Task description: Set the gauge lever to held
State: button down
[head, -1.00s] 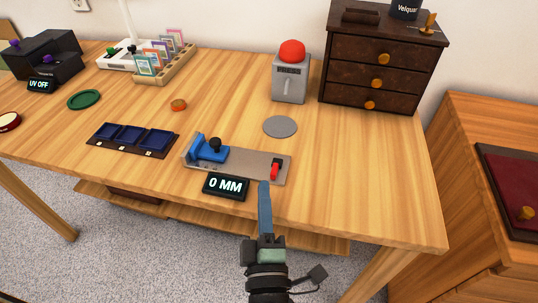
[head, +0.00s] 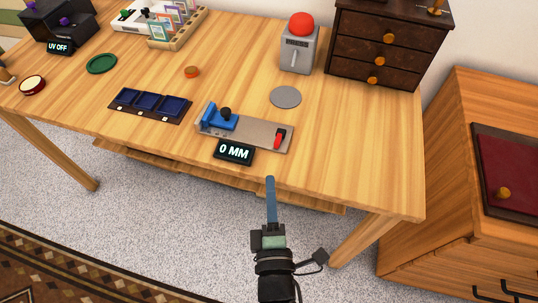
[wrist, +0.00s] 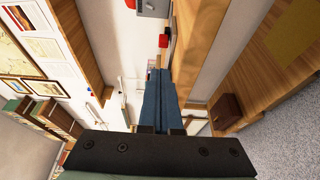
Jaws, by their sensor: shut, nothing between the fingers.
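The gauge (head: 256,134) is a flat grey plate on the table, with a blue sliding block (head: 221,122) and black knob at its left end. The red gauge lever (head: 279,139) is at the plate's right end. It also shows as a small red piece in the wrist view (wrist: 163,41). A black display (head: 234,151) in front of the plate reads "0 MM". My gripper (head: 270,180) has blue fingers, shut and empty, in front of the table's front edge and apart from the lever. In the wrist view my gripper (wrist: 158,75) points toward the table edge.
Behind the gauge are a grey disc (head: 286,97) and a grey box with a red dome (head: 298,50). A dark drawer chest (head: 388,50) stands at the back right. A blue three-part tray (head: 150,104) lies to the left. The table's front right is clear.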

aim_at(289, 158)
jog(key=w, duration=0.9)
jog(key=shift+w+a, duration=0.1)
jog(key=shift+w, duration=0.3)
jog(key=shift+s+d+p, duration=0.25)
jog(key=shift+d+p, duration=0.25)
jog(key=shift+p, duration=0.2)
jog(key=shift+s+d+p, duration=0.15)
jog(key=shift+d+p, duration=0.25)
jog(key=shift+d, duration=0.35)
jog(key=shift+d+p, duration=0.65)
jog(key=shift+d, duration=0.35)
